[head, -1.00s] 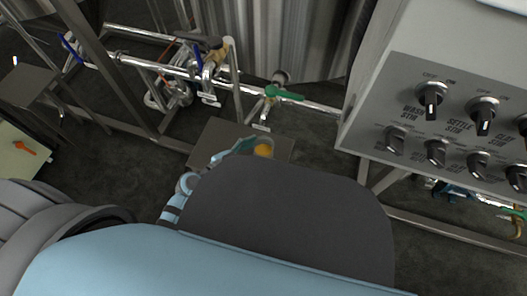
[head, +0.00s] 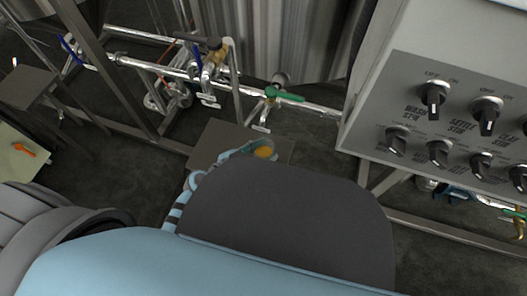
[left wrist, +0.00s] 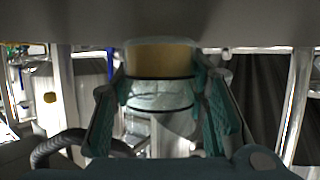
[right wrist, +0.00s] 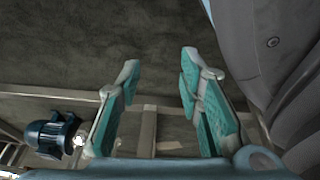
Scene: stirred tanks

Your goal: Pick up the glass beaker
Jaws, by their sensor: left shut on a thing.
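The glass beaker (head: 264,153) holds amber liquid and shows only in part in the head view, at the grey plate (head: 218,138). My body hides the rest of it. In the left wrist view the clear beaker (left wrist: 160,100) stands between the teal finger pads, its amber band toward the picture's top. My left gripper (left wrist: 160,84) is shut on the beaker, one finger on each side; it also shows in the head view (head: 240,152). I cannot tell whether the beaker touches the plate. My right gripper (right wrist: 160,68) is open and empty, in the right wrist view only.
Steel pipes with a green-handled valve (head: 284,94) run behind the plate. A grey control box (head: 440,110) with several black knobs stands at the right. A large steel tank (head: 285,35) is at the back. A blue motor (right wrist: 52,134) shows in the right wrist view.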

